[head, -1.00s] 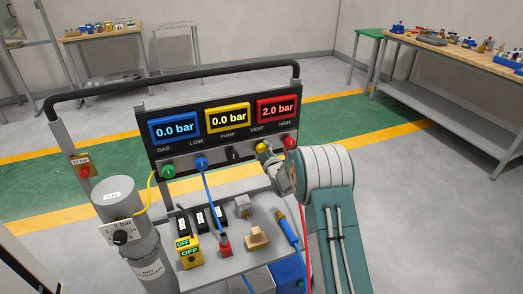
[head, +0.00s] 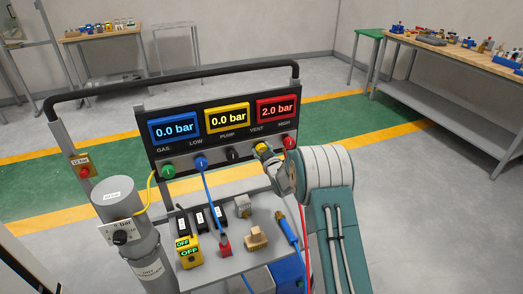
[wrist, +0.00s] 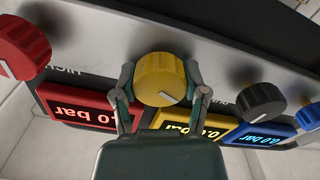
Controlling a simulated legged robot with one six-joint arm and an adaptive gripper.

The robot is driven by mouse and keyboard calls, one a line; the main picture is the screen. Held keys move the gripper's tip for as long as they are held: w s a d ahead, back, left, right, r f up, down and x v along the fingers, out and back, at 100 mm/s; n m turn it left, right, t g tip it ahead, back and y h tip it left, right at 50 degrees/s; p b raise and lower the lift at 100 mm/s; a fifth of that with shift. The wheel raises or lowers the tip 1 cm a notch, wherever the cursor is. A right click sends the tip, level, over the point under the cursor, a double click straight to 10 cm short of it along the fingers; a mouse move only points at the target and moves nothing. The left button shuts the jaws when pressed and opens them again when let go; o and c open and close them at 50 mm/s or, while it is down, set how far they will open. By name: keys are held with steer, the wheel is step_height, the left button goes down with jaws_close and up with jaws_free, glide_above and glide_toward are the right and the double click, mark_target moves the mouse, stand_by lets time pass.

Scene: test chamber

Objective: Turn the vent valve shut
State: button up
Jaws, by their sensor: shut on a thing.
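The vent valve is a yellow knob (wrist: 160,78) under the VENT label on the panel; in the head view the yellow knob (head: 262,148) is partly covered by my gripper. My gripper (wrist: 160,95) is shut on the yellow knob, with one finger on each side of it. A white pointer line shows on the knob's face, slanting toward its lower right in the wrist view. The displays read 0.0 bar on blue (head: 175,129), 0.0 bar on yellow (head: 228,118) and 2.0 bar on red (head: 277,107).
A red knob (wrist: 22,48) and a black knob (wrist: 262,104) flank the yellow one. Green (head: 168,171) and blue (head: 201,162) knobs sit further left. Below are a shelf with switches, a blue hose (head: 213,198) and a grey cylinder (head: 148,250). A workbench (head: 460,55) stands at right.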

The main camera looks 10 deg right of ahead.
steer(key=m, duration=0.6)
steer(key=shift+f, duration=0.15)
steer(key=m, duration=0.6)
steer(key=shift+m, duration=0.4)
steer(key=o, duration=1.1)
steer(key=shift+w+d, duration=0.1)
steer(key=shift+o, duration=0.2)
steer(key=shift+s, duration=0.25)
steer(key=s+d, duration=0.2)
steer(key=s, duration=0.9)
steer(key=shift+s+d, duration=0.15)
